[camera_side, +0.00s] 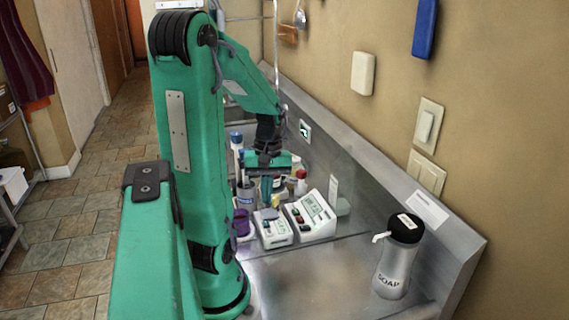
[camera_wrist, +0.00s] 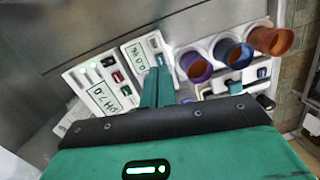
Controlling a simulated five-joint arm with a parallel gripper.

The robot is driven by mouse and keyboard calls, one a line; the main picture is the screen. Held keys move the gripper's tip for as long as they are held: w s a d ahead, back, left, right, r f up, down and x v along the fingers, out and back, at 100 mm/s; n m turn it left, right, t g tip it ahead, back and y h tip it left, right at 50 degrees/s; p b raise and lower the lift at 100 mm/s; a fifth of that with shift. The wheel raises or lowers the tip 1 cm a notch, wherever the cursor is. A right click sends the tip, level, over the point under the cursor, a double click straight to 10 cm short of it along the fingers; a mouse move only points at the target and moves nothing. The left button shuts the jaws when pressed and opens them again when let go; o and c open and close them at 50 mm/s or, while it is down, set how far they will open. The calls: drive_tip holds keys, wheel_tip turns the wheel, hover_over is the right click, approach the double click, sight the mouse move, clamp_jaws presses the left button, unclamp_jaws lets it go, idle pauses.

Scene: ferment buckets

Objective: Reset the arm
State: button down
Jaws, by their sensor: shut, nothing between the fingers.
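My green arm is bent over the far part of the steel counter. My gripper (camera_side: 266,198) points down, shut and empty, just above or behind the white boxes; I cannot tell the exact gap. In the wrist view the shut green fingers (camera_wrist: 157,86) stand between two white labelled boxes and a row of cups.
White boxes with small displays and coloured buttons (camera_side: 311,216) (camera_side: 274,230) stand on the counter. A purple cup (camera_wrist: 194,66), a blue cup (camera_wrist: 232,52) and an orange-brown cup (camera_wrist: 271,40) are close by. A soap dispenser (camera_side: 398,262) stands near the wall; the front counter is clear.

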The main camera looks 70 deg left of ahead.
drive_tip(key=w+d+r+m+t, duration=0.2)
drive_tip(key=d+r+m, duration=0.1)
drive_tip(key=d+m, duration=0.2)
drive_tip(key=w+d+r+m+t, duration=0.2)
drive_tip(key=d+r+m, duration=0.2)
drive_tip(key=d+m, duration=0.2)
drive_tip(key=w+d+r+m+t+y, duration=0.1)
drive_tip(key=d+r+m, duration=0.3)
drive_tip(key=d, duration=0.5)
drive_tip(key=shift+w+d+r+m+t, duration=0.25)
drive_tip(key=shift+w+d+m+t, duration=0.1)
drive_tip(key=shift+w+m+t, duration=0.4)
drive_tip(key=shift+s, duration=0.1)
